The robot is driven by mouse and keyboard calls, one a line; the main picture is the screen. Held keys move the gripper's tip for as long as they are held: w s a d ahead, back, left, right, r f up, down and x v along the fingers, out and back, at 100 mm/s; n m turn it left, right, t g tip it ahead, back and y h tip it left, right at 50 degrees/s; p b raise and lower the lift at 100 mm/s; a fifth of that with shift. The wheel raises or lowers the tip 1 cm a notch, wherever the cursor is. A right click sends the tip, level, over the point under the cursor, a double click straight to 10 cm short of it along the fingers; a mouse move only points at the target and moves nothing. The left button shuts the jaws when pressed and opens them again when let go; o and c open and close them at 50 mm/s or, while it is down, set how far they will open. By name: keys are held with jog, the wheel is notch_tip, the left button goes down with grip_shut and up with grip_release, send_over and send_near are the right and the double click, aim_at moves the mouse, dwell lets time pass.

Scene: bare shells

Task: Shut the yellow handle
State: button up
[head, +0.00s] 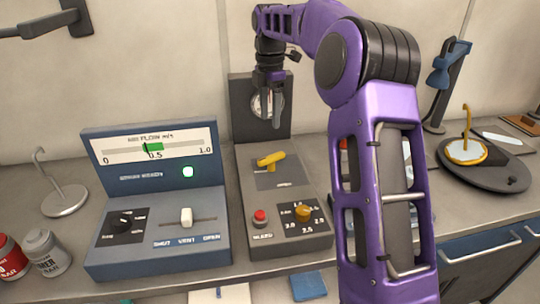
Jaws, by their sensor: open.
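The yellow handle (270,159) sits on the upper face of a grey control box (258,213) in the middle of the bench. It lies slanted, with its right end higher in the picture, above a small label too blurred to read surely. My gripper (268,118) is above and behind the handle, pointing down in front of the dark upright panel (243,92) at the back of the box. It is open and apart from the handle. A round metal piece shows around the fingertips; I cannot tell its exact form.
The grey box also has a red button (260,217) and an orange knob (303,211). A blue airflow console (155,200) with a slider stands at the left. Cans (46,252) are far left. A dark round stand (485,168) is at the right. My purple arm hides the bench right of the box.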

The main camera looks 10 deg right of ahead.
aim_at(270, 156)
notch_tip(270, 156, down, 13)
jog(key=shift+r+b, duration=0.2)
jog(key=shift+b, duration=0.6)
grip_shut()
